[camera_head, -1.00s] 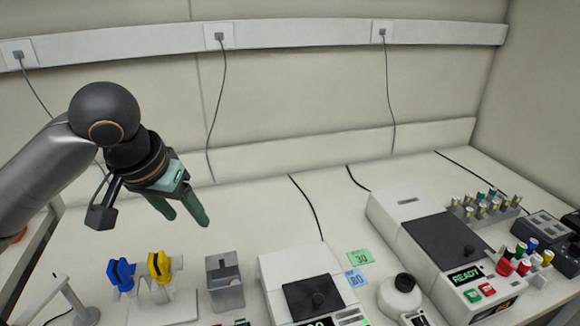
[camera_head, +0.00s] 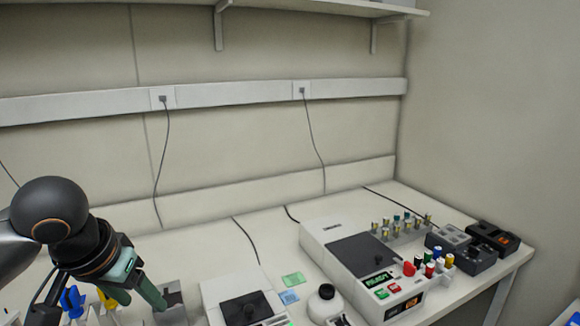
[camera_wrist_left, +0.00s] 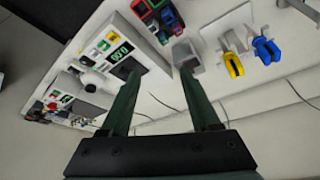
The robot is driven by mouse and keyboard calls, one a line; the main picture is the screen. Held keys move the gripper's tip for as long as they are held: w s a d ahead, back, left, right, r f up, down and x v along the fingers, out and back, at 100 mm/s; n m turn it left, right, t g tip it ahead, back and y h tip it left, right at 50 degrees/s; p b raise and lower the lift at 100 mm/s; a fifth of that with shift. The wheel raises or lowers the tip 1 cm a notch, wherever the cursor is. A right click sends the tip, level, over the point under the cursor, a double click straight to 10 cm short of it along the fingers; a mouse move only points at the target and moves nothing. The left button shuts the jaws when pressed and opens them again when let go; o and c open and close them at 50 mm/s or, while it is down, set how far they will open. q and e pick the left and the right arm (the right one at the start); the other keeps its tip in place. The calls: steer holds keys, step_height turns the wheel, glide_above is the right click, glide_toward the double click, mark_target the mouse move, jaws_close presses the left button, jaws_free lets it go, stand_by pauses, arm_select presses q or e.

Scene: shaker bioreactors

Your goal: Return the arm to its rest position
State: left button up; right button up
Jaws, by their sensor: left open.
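My left gripper (camera_head: 140,297) is at the lower left of the head view, above the bench, with its green fingers apart and nothing between them. In the left wrist view the two dark green fingers (camera_wrist_left: 160,95) are spread wide and empty. The left arm comes in from the left edge, its dark wrist joint in front of the bench's left part. My right gripper is in neither view.
Below the gripper are a grey block (camera_wrist_left: 186,55) and yellow (camera_wrist_left: 233,62) and blue (camera_wrist_left: 266,50) pipettes on a stand. A white READY machine (camera_head: 335,262), racks of coloured-cap tubes (camera_head: 430,265) and black devices (camera_head: 490,240) stand right. The air above is clear.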

arm_select(q)
steer(key=s+d+f+m+h, duration=0.2)
steer(key=d+f, duration=0.3)
steer(key=f, duration=0.4)
steer(key=s+d+f+m+h, duration=0.1)
steer(key=s+d+f, duration=0.25)
steer(key=f, duration=0.65)
steer(key=s+a+f+n+g+y, duration=0.1)
steer(key=s+a+f+y, duration=0.1)
steer(key=s+a+f, duration=0.4)
steer(key=s+a+f+n+y, duration=0.1)
steer(key=s+f, duration=0.4)
steer(key=s, duration=0.2)
steer(key=w+d+f+t+h, duration=0.1)
steer(key=w+d+f+t, duration=0.1)
steer(key=f, duration=0.3)
steer(key=w+d+f+t+h, duration=0.1)
steer(key=w+d+f+t, duration=0.1)
steer(key=f, duration=0.4)
steer(key=shift+t, duration=0.8)
steer(key=shift+r, duration=0.1)
